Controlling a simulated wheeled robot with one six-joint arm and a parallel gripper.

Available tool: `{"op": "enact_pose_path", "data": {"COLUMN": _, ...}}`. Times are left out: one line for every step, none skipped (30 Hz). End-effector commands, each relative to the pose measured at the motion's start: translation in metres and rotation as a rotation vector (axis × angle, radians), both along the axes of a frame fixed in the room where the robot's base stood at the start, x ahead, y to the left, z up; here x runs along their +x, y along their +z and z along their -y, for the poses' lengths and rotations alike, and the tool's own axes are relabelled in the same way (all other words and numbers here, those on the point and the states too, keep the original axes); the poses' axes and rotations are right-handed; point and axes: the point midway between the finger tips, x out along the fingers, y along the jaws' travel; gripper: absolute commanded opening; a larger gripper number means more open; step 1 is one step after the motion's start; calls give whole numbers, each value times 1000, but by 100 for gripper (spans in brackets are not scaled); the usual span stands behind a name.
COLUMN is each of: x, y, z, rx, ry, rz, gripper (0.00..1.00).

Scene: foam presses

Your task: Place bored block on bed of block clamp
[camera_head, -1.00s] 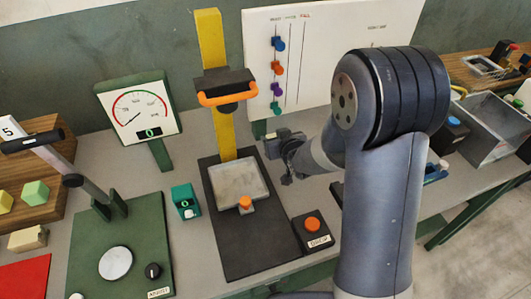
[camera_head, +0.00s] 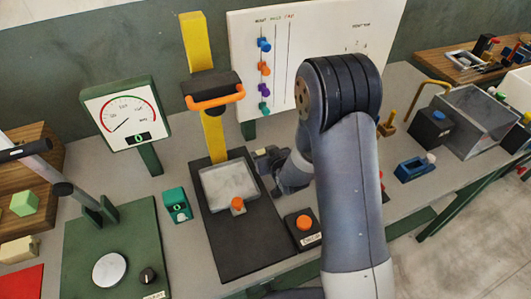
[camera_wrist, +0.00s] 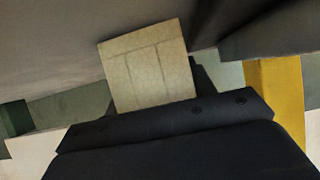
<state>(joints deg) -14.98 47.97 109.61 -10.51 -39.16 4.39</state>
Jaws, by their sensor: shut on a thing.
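The block clamp has a yellow column (camera_head: 193,45), a dark press head with an orange handle (camera_head: 215,97) and a pale metal bed (camera_head: 222,190) on a black base. The bed looks empty, with an orange knob (camera_head: 237,204) at its front edge. My gripper (camera_head: 267,158) is close to the bed's right rear side, partly hidden by my arm. In the wrist view, a pale beige block (camera_wrist: 150,70) with shallow lines on its face is held by my gripper. No bore shows on that face. The block is not distinguishable in the head view.
A teal box (camera_head: 177,205) stands left of the base, and a box with an orange button (camera_head: 304,224) stands at its right. A gauge (camera_head: 126,113) is behind left. A green fixture (camera_head: 112,240) fills the left front. A whiteboard (camera_head: 330,45) stands behind.

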Motion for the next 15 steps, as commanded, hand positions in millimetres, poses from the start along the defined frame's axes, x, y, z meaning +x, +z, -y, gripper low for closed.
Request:
{"op": "enact_pose_path", "data": {"x": 0, "y": -1, "z": 0, "rx": 0, "ry": 0, "rz": 0, "gripper": 30}}
{"op": "enact_pose_path", "data": {"x": 0, "y": -2, "z": 0, "rx": 0, "ry": 0, "rz": 0, "gripper": 30}}
{"op": "enact_pose_path", "data": {"x": 0, "y": -3, "z": 0, "rx": 0, "ry": 0, "rz": 0, "gripper": 30}}
{"op": "enact_pose_path", "data": {"x": 0, "y": -4, "z": 0, "rx": 0, "ry": 0, "rz": 1, "gripper": 30}}
{"op": "enact_pose_path", "data": {"x": 0, "y": -3, "z": 0, "rx": 0, "ry": 0, "rz": 0, "gripper": 54}}
{"op": "enact_pose_path", "data": {"x": 0, "y": -2, "z": 0, "rx": 0, "ry": 0, "rz": 0, "gripper": 57}}
{"op": "enact_pose_path", "data": {"x": 0, "y": -2, "z": 0, "rx": 0, "ry": 0, "rz": 0, "gripper": 60}}
{"op": "enact_pose_path", "data": {"x": 0, "y": -2, "z": 0, "rx": 0, "ry": 0, "rz": 0, "gripper": 62}}
{"op": "enact_pose_path", "data": {"x": 0, "y": -2, "z": 0, "rx": 0, "ry": 0, "rz": 0, "gripper": 65}}
{"op": "enact_pose_path", "data": {"x": 0, "y": -2, "z": 0, "rx": 0, "ry": 0, "rz": 0, "gripper": 68}}
{"op": "enact_pose_path", "data": {"x": 0, "y": -2, "z": 0, "rx": 0, "ry": 0, "rz": 0, "gripper": 70}}
{"op": "enact_pose_path", "data": {"x": 0, "y": -2, "z": 0, "rx": 0, "ry": 0, "rz": 0, "gripper": 73}}
{"op": "enact_pose_path", "data": {"x": 0, "y": -2, "z": 0, "rx": 0, "ry": 0, "rz": 0, "gripper": 74}}
{"op": "enact_pose_path", "data": {"x": 0, "y": -2, "z": 0, "rx": 0, "ry": 0, "rz": 0, "gripper": 74}}
{"op": "enact_pose_path", "data": {"x": 0, "y": -2, "z": 0, "rx": 0, "ry": 0, "rz": 0, "gripper": 74}}
